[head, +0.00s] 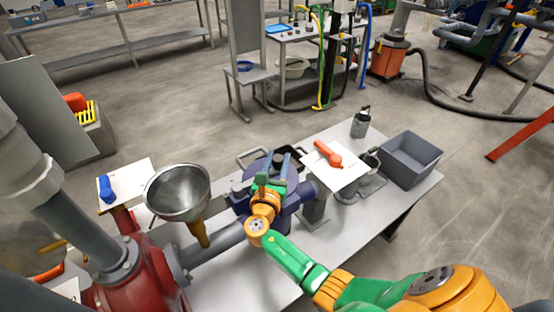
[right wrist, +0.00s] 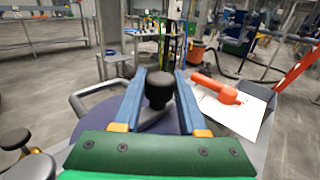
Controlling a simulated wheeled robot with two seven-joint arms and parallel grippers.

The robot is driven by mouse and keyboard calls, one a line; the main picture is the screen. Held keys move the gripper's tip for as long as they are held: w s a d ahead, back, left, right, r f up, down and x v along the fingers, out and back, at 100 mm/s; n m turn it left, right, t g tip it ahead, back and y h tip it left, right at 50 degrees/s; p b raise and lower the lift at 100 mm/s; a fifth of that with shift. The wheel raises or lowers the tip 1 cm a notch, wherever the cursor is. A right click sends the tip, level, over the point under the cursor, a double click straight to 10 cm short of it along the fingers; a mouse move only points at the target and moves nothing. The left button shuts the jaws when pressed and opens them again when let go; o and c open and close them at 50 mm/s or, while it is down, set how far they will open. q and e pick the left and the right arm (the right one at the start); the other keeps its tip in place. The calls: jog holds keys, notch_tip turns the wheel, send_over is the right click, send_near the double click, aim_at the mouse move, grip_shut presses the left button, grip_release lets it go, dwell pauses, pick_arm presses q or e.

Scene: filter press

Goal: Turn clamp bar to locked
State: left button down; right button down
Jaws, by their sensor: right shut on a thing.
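A filter press with a purple-blue round body (head: 302,192) stands on the grey bench. A black knob (right wrist: 158,88) rises above the purple top, and I take it to be part of the clamp bar. The rest of the bar is hard to make out. My right gripper (right wrist: 160,84) has its two blue fingers on either side of the knob and is shut on it. In the head view my right gripper (head: 275,166) reaches over the press from the lower right, hiding part of it. My left gripper is not in view.
A steel funnel (head: 178,190) and a red valve body (head: 135,275) stand left of the press. An orange-red handled tool (head: 328,154) lies on a white sheet to the right. A grey bin (head: 411,158) sits at the bench's right end. A metal canister (head: 361,122) stands behind.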

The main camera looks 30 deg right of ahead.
jog(key=shift+f, duration=0.15)
jog(key=shift+c, duration=2.3)
grip_release()
jog(key=shift+s, duration=0.15)
jog(key=v, duration=0.7)
